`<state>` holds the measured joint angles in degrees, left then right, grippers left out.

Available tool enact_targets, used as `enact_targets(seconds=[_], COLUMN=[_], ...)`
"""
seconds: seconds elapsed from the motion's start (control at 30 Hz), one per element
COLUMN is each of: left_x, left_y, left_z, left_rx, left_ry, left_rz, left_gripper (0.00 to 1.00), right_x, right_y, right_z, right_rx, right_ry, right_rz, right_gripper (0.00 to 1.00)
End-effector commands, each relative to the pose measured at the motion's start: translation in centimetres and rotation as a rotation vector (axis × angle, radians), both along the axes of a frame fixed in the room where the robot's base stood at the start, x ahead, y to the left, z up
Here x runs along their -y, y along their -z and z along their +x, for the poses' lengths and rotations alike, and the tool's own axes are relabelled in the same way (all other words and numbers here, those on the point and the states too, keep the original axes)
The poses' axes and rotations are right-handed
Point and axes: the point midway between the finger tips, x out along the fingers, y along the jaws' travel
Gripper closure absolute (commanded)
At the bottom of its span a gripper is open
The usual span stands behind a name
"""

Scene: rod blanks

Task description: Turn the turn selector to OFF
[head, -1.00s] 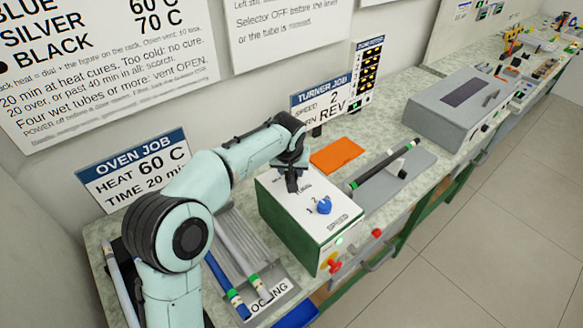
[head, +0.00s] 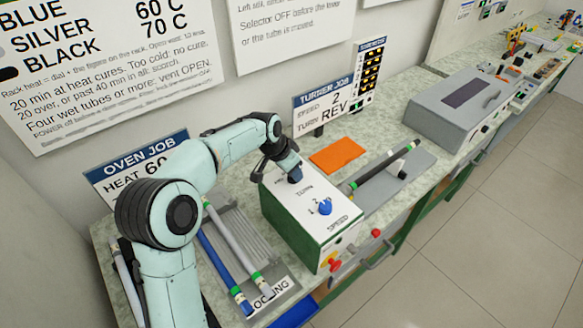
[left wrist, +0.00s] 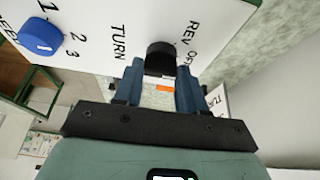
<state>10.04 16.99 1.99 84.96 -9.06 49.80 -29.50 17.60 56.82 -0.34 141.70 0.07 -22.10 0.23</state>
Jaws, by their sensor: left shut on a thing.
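The turn selector (left wrist: 160,57) is a black round knob on the white top of the turner's control box (head: 312,212), between the printed words TURN and REV OFF. My left gripper (left wrist: 160,72) is shut on the turn selector, a finger on each side of it. In the head view my left gripper (head: 293,173) points down at the far end of the box top and hides the knob. I cannot tell which mark the knob points to. My right gripper is not in view.
The blue speed knob (head: 324,207) is nearer on the same box top. A dark rod (head: 378,168) lies on a grey stand at the right. An orange mat (head: 337,155) lies behind the box. A rack with tubes (head: 240,250) is at the left. A red-and-yellow button (head: 332,263) is on the front.

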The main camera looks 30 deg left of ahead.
Motion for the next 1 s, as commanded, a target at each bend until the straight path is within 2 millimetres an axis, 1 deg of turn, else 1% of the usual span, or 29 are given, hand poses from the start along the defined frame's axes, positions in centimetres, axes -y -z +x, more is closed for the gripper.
enact_targets(seconds=[0.2,0.6,0.63,0.7,1.0], left_x=[-0.07,-0.07,-0.07,-0.06,-0.06], left_y=[0.0,0.04,0.04,0.04,-0.07], left_z=[0.04,0.02,0.02,0.02,-0.01], left_rx=[0.001,0.001,0.001,0.001,0.0], left_ry=[0.037,0.043,0.043,0.043,0.042], left_rz=[0.001,0.001,0.001,0.001,0.001], left_gripper=[0.9,0.9,0.53,0.34,0.34], right_x=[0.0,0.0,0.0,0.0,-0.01], right_y=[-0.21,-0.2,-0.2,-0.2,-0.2], right_z=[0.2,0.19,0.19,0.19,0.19], right_rx=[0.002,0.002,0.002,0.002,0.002], right_ry=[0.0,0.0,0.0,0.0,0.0], right_rz=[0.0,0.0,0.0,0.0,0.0], right_gripper=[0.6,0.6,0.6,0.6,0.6])
